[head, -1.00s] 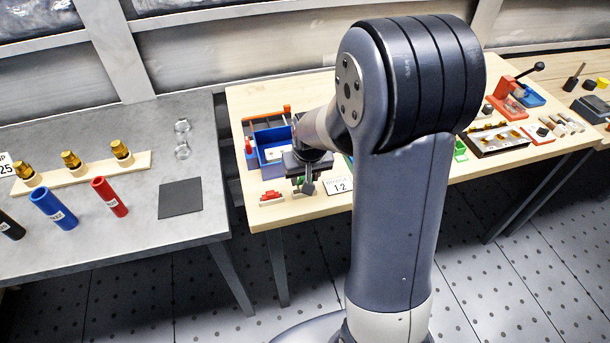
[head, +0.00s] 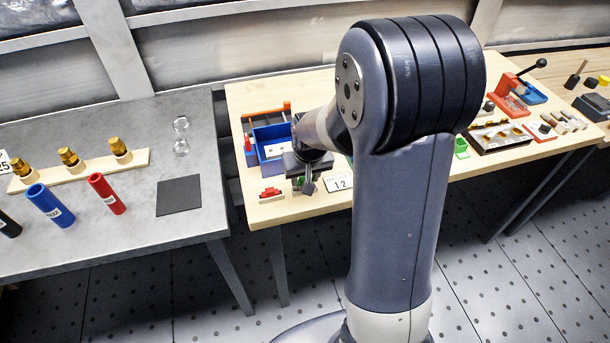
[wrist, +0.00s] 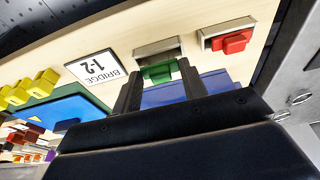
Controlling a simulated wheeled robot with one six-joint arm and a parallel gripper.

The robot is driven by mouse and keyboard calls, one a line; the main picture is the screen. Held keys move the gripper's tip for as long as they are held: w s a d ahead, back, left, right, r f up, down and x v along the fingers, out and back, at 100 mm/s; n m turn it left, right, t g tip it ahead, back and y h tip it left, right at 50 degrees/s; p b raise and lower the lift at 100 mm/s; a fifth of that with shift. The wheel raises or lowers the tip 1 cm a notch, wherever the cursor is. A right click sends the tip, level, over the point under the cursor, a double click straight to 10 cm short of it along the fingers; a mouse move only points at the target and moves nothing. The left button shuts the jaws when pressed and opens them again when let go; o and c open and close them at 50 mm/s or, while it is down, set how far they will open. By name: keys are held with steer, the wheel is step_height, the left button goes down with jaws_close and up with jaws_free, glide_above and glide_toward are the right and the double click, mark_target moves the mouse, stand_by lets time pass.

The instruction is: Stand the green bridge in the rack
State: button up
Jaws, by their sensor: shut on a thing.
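In the wrist view, the green bridge (wrist: 158,72) is between the two fingers of my gripper (wrist: 160,90), which is shut on it. The bridge is at a pale rack slot (wrist: 157,50); I cannot tell whether it is seated or held just above. A red bridge (wrist: 232,42) sits in the neighbouring slot to the right. In the head view, my gripper (head: 308,186) points down near the table's front edge, right of the red bridge (head: 270,193). The green bridge is mostly hidden there.
A "BRIDGE 1-2" label (wrist: 97,68) lies beside the slots. A blue bin (head: 273,150) stands just behind my gripper. Yellow pieces (wrist: 30,88) and a blue item (wrist: 60,112) show at left in the wrist view. The grey table (head: 120,236) is left, across a gap.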

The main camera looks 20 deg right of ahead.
steer(key=shift+f+b, duration=0.65)
steer(key=shift+f, duration=0.15)
steer(key=o, duration=1)
steer(key=shift+o, duration=0.2)
steer(key=shift+r, duration=0.1)
steer(key=v, duration=1)
steer(key=shift+r, duration=0.35)
